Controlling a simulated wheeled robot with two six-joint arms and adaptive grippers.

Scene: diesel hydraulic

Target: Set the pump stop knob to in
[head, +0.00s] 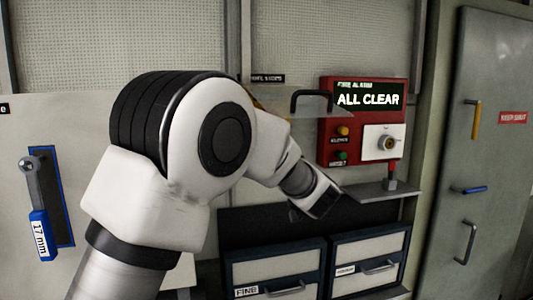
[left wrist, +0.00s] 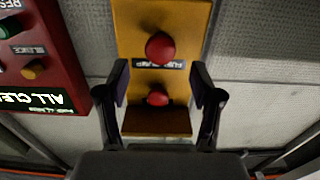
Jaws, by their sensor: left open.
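In the left wrist view, which is upside down, a yellow panel (left wrist: 130,30) carries a round red knob (left wrist: 161,47) and a smaller-looking red knob (left wrist: 157,98). A dark label (left wrist: 149,64) between them is not fully legible, so I cannot tell which one is the pump stop knob. My left gripper (left wrist: 158,78) is open, one finger on each side of the panel's middle, with no visible grip on either knob. In the head view my left arm covers most of the panel, and its fingers cannot be made out. My right gripper is not in view.
A red fire alarm box (head: 363,120) reading "ALL CLEAR" is beside the panel, with a shelf (head: 385,191) below it. Drawers (head: 277,268) stand lower down.

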